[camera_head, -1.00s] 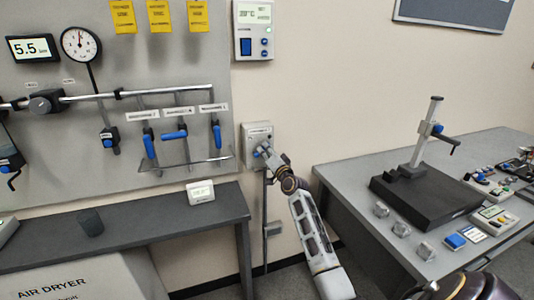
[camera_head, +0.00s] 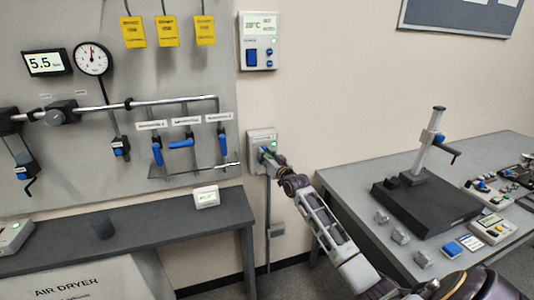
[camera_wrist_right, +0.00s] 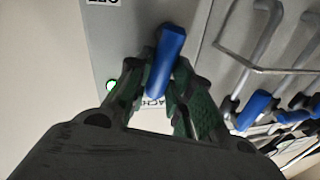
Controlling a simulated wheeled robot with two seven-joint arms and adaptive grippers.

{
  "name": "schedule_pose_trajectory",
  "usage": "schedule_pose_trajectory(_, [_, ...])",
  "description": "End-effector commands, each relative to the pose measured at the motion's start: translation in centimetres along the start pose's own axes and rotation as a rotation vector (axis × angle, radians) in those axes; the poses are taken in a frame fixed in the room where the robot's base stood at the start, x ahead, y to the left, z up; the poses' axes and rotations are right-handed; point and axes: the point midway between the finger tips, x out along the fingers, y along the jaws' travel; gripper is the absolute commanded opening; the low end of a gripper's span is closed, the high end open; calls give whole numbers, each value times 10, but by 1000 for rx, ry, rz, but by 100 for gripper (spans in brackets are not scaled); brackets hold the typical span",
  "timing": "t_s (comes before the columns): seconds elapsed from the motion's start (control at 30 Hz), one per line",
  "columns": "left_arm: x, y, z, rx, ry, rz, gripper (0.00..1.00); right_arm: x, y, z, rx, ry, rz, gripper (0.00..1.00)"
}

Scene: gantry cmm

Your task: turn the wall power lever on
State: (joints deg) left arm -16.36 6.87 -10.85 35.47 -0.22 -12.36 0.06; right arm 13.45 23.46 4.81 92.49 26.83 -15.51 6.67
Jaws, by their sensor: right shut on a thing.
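The wall power lever is a blue handle (camera_wrist_right: 166,62) on a grey switch box (camera_head: 262,137) fixed to the wall. A green light glows on the box in the right wrist view. My right gripper (camera_head: 268,153) is at the front of the box. In the right wrist view its two greenish fingers (camera_wrist_right: 160,95) lie on both sides of the blue handle and are shut on it. In the head view the gripper hides most of the handle, so its exact angle is hard to tell there. My left gripper is not in view.
A panel with pipes and blue valve handles (camera_head: 182,143) is left of the box. A dark shelf (camera_head: 150,218) stands below the panel. A grey table (camera_head: 350,180) with a black-based stand (camera_head: 425,200) is at the right. A conduit (camera_head: 268,205) runs down from the box.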

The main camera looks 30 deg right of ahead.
Motion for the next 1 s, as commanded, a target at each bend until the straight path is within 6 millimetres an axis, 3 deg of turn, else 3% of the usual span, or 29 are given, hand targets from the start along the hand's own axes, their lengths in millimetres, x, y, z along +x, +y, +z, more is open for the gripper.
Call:
schedule_pose_trajectory(0.3, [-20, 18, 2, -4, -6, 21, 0, 1, -6, 0, -153, -35, 0, 0])
schedule_pose_trajectory(0.93, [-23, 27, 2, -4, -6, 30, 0, 2, -8, 2, -205, -43, 0, 0])
schedule_pose_trajectory(0.97, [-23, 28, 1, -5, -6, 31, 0, 2, -8, 2, -205, -43, 0, 23])
schedule_pose_trajectory(1.0, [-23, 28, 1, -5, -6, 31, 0, 2, -8, 1, -205, -43, 0, 28])
